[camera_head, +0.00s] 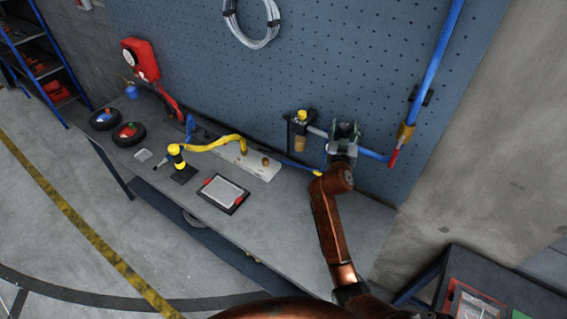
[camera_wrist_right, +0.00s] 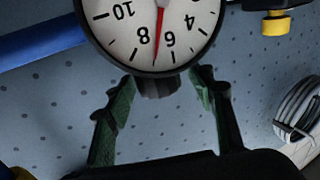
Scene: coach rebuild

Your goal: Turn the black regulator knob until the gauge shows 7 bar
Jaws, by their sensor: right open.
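In the right wrist view a round white gauge (camera_wrist_right: 140,25) with a black rim shows upside down, cut by the top edge. Its red needle points between 6 and 8, at about 7. Just below its rim in the picture is a short dark part, the black regulator knob (camera_wrist_right: 158,87), mostly hidden behind the gauge. My right gripper (camera_wrist_right: 166,80) has its green-lined fingers spread on either side of the knob, with gaps showing. In the head view my right gripper (camera_head: 345,130) is at the pegboard and hides the gauge and knob. My left gripper is not in view.
A blue pipe (camera_head: 374,155) runs beside the gripper to a red-handled valve (camera_head: 394,158). A yellow-topped filter unit (camera_head: 300,132) hangs left of it. The workbench (camera_head: 275,215) below carries a tablet (camera_head: 224,193), a yellow hose (camera_head: 215,143) and black rings (camera_head: 128,134).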

